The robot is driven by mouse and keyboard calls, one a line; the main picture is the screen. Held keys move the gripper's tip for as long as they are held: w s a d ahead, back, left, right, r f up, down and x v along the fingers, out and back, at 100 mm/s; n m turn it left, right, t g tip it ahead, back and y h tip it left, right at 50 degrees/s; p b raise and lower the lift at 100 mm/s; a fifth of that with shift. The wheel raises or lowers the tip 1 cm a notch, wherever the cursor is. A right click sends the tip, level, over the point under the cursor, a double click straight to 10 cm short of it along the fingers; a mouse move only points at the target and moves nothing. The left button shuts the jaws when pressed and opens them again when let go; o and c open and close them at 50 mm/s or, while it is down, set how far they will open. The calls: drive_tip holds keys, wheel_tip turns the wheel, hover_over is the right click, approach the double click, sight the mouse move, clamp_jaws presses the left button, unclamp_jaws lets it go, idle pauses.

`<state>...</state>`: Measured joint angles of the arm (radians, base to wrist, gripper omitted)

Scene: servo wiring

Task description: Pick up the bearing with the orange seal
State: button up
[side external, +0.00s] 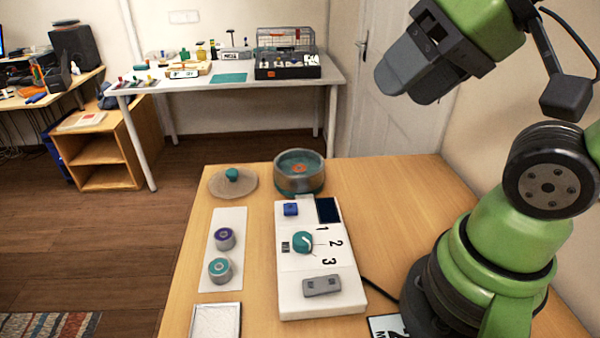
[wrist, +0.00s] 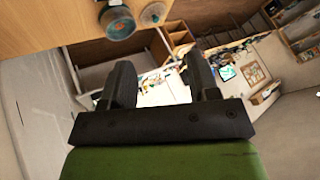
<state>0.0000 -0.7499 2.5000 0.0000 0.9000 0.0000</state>
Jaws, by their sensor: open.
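A small orange ring-shaped thing (side external: 299,168), which looks like the bearing with the orange seal, sits inside a round grey metal pot (side external: 298,184) with a teal interior. The pot also shows at the top of the wrist view (wrist: 117,22), where its contents are too small to tell. Two other bearings stand on a white strip: one with a purple seal (side external: 224,239) and one with a teal seal (side external: 220,270). My gripper (side external: 406,82) is high above the table, right of the pot. Its two fingers are apart and empty in the wrist view (wrist: 160,80).
A round lid with a teal knob (side external: 233,182) lies left of the pot. A white panel with a teal dial, numbers and a grey block (side external: 320,286) stands in front of the pot. A white square tray (side external: 215,320) is at the front left. The wooden table's back right is clear.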

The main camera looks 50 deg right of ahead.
drive_tip(key=shift+c, duration=0.3)
drive_tip(key=n+g+h, duration=0.2)
drive_tip(key=n+g, duration=0.3)
drive_tip(key=g, duration=0.2)
hover_over(299, 167)
drive_tip(key=f, duration=2.3)
drive_tip(key=shift+s+a+f, duration=0.1)
drive_tip(key=shift+s+a, duration=0.1)
drive_tip(key=shift+s, duration=0.05)
drive_tip(key=f, duration=0.5)
drive_tip(key=shift+w+d+f, duration=0.15)
drive_tip(key=shift+w+f, duration=0.05)
drive_tip(key=shift+f, duration=0.15)
